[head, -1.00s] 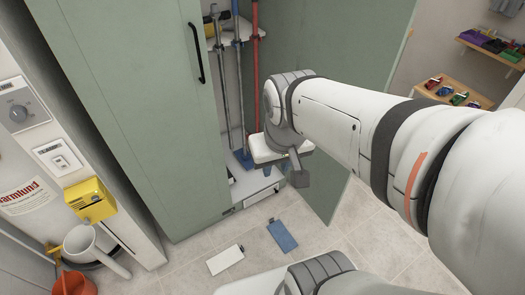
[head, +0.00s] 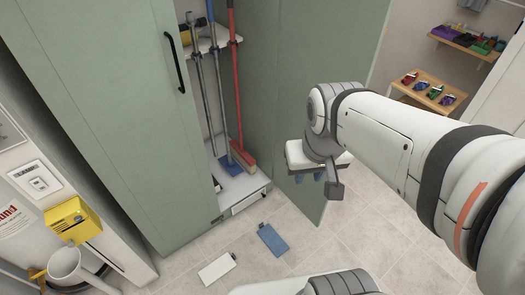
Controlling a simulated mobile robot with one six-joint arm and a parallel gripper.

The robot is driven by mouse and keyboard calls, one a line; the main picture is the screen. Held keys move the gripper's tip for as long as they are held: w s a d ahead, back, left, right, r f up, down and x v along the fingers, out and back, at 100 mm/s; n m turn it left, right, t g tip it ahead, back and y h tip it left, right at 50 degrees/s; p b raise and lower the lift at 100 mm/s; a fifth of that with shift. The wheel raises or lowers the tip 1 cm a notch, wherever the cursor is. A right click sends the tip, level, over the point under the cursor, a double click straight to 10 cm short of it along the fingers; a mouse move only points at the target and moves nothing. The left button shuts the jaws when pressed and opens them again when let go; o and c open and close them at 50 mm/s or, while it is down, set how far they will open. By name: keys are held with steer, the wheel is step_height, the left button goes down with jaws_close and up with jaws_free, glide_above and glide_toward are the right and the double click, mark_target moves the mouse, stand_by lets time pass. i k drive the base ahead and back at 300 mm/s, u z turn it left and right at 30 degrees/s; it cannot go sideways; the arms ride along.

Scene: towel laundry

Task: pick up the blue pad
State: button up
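The blue pad (head: 273,240) lies flat on the tiled floor in front of the open cabinet, with a small dark tab at its upper end. A white pad (head: 217,268) lies on the floor to its lower left, apart from it. My gripper (head: 326,178) hangs above the floor to the upper right of the blue pad, well clear of it, in front of the open cabinet door.
The green cabinet (head: 118,110) holds upright mops and a red broom (head: 240,145). Its open right door (head: 305,90) stands close behind my gripper. A yellow box (head: 75,221) and a white jug (head: 66,263) are at lower left. Floor right of the blue pad is clear.

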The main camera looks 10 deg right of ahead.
mark_target(270, 237)
steer(key=z, duration=1.15)
steer(key=i, duration=0.5)
steer(key=u, duration=0.95)
